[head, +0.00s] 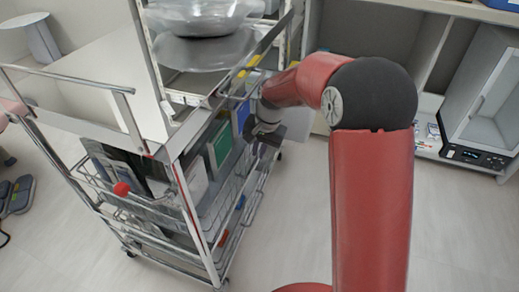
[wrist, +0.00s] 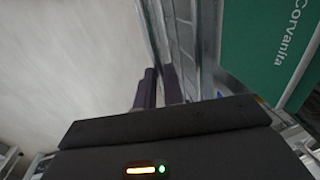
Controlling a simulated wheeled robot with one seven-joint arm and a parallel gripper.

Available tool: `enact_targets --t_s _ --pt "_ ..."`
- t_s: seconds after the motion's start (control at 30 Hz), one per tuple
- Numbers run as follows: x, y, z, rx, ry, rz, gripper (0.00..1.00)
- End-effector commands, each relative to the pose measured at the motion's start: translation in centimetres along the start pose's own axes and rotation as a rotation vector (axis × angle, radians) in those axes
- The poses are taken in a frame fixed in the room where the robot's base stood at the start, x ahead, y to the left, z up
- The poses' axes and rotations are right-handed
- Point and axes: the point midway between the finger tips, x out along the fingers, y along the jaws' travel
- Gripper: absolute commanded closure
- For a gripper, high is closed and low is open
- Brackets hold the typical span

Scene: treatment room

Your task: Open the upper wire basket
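The upper wire basket (head: 213,203) is in the metal cart, below its top surface, and holds upright folders and boxes. In the wrist view its wire side (wrist: 182,35) runs down toward my fingers. My gripper (head: 262,137) is at the basket's far right end in the head view, partly hidden by my arm. In the wrist view my gripper's two dark fingers (wrist: 159,88) are close together, with the thin rim wire running in between them. The exact contact is hard to see.
A lower wire basket (head: 228,240) is beneath. Clear bowls (head: 200,18) sit on the cart's upper part. A glass-doored cabinet (head: 485,95) stands right. Floor (head: 290,225) right of the cart is free.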

Motion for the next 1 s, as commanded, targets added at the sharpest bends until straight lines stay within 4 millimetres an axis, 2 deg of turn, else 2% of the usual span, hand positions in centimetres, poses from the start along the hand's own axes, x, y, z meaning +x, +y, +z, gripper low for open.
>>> enact_targets --t_s 0.07,0.4,0.57,0.77,1.0 --pt "0.0 0.0 0.0 0.0 0.0 0.0 1.0" --pt "-0.1 0.0 0.0 0.0 0.0 0.0 1.0" --pt "-0.1 0.7 0.0 0.001 0.001 0.0 1.0" --pt "-0.6 2.9 -0.1 0.004 0.001 0.001 1.0" --pt "-1.3 7.1 0.0 0.007 0.002 0.001 1.0"
